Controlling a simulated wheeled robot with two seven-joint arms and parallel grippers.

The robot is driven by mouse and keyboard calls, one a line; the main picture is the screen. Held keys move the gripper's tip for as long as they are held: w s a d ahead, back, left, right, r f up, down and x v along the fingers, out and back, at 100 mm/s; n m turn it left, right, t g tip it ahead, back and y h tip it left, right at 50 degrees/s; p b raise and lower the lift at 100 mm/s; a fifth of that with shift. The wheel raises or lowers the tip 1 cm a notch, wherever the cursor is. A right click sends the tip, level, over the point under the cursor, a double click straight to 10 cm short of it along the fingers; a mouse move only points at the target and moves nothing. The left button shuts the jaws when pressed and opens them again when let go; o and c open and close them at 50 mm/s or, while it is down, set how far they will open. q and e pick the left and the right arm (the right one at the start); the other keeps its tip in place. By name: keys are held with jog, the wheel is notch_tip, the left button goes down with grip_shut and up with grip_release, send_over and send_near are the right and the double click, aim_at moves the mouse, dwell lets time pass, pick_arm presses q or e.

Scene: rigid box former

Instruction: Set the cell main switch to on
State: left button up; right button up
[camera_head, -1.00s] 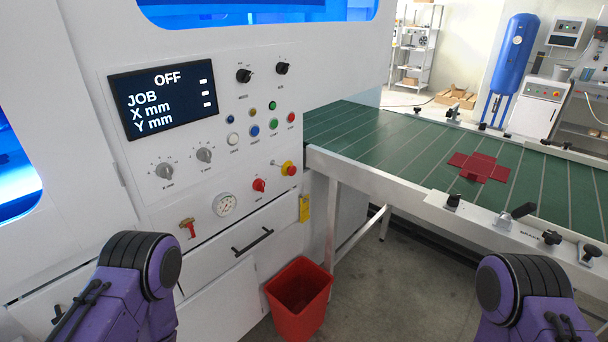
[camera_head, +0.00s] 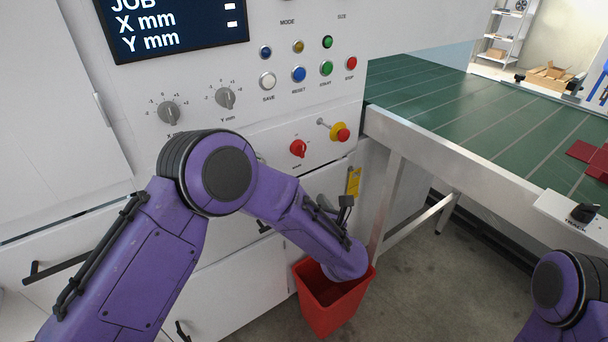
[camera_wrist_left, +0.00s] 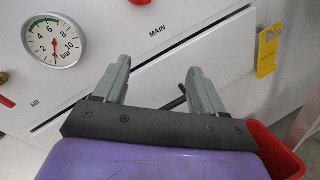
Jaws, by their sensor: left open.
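The main switch (camera_head: 298,148) is a red rotary knob on the white cabinet front, left of a red button with a yellow collar (camera_head: 340,132). Its position is too small to read. In the left wrist view only the red lower edge of the main switch (camera_wrist_left: 140,2) shows at the top, above the MAIN label. My left gripper (camera_wrist_left: 160,80) is open and empty, with its two grey fingers apart, below the label and in front of the drawer front. In the head view my left forearm hides most of it. My right gripper is out of view.
A pressure gauge (camera_wrist_left: 54,41) sits left of the fingers. A yellow tag (camera_head: 353,180) hangs right of the drawers. A red bin (camera_head: 332,308) stands on the floor below my left arm. The green conveyor table (camera_head: 470,105) is at the right.

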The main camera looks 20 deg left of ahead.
aim_at(303, 152)
pick_arm(q)
jog(key=w+d+r+n+g+y+b, duration=0.1)
jog(key=d+r+n+g+y, duration=0.15)
jog(key=r+n, duration=0.75)
jog(key=shift+n+t+y, duration=0.25)
jog(key=shift+n+t, duration=0.1)
jog(key=shift+n, duration=0.35)
jog(key=x, duration=0.3)
jog(key=f+x, duration=0.1)
jog(key=x, duration=0.2)
jog(key=f+p+x, duration=0.1)
jog(key=x, duration=0.3)
jog(key=shift+w+d+f, duration=0.15)
jog(key=shift+d, duration=0.05)
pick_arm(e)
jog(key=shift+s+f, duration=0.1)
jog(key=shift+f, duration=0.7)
pick_arm(q)
jog(key=c, duration=1.1)
